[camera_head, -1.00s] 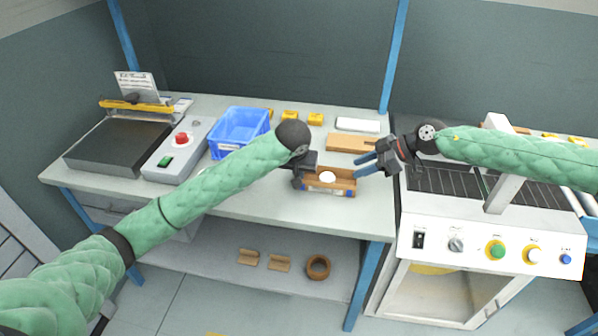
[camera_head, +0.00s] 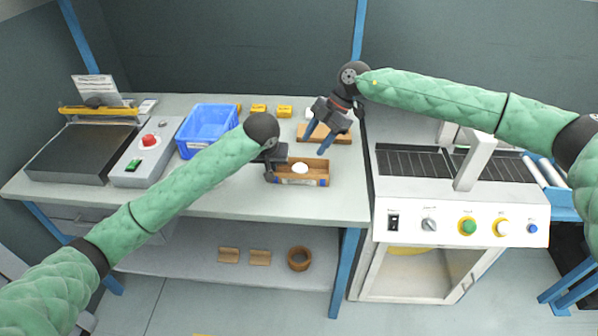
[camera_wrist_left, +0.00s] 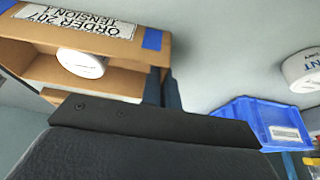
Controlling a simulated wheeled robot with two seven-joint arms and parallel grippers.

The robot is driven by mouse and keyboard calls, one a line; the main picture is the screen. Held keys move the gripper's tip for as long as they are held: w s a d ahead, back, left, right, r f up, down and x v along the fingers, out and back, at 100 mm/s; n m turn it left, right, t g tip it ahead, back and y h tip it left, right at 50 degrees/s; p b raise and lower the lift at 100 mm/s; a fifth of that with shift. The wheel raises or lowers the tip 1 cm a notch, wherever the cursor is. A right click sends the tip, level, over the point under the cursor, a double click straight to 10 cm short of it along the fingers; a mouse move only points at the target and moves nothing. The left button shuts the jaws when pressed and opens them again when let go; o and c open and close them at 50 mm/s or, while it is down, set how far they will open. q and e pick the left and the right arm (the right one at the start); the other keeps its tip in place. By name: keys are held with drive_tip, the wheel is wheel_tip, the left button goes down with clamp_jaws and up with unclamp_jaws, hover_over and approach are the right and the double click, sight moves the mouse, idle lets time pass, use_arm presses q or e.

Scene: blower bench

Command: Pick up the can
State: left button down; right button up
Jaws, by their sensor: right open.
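A white, round-topped can (camera_head: 300,168) sits inside an open cardboard box (camera_head: 315,180) near the bench's front edge. It also shows in the left wrist view (camera_wrist_left: 82,63). My left gripper (camera_head: 272,172) is at the box's left end; its blue fingers (camera_wrist_left: 165,92) are close to the box wall, and whether they clasp it is unclear. Another white can (camera_wrist_left: 302,70) with dark lettering stands outside the box in the left wrist view; I cannot make it out in the head view. My right gripper (camera_head: 322,140) is open and empty, above and behind the box, with blue fingers pointing down.
A blue bin (camera_head: 207,130) stands left of my left arm, with a sealer (camera_head: 82,150) and a control box (camera_head: 146,152) beyond. A brown board (camera_head: 338,135) lies behind the box. A machine with knobs (camera_head: 460,222) stands at right. Clear bench lies in front of the box.

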sight(300, 168)
wheel_tip(300, 168, up, 4)
drive_tip(key=w+a+n+g+h, duration=0.1)
drive_tip(key=w+a+n+h, duration=0.1)
drive_tip(key=n+h, duration=0.25)
drive_tip(key=shift+n+y, duration=0.25)
drive_tip(key=shift+y, duration=0.1)
drive_tip(key=shift+x, duration=6.1)
drive_tip(key=shift+a, duration=0.1)
drive_tip(key=c, duration=0.7)
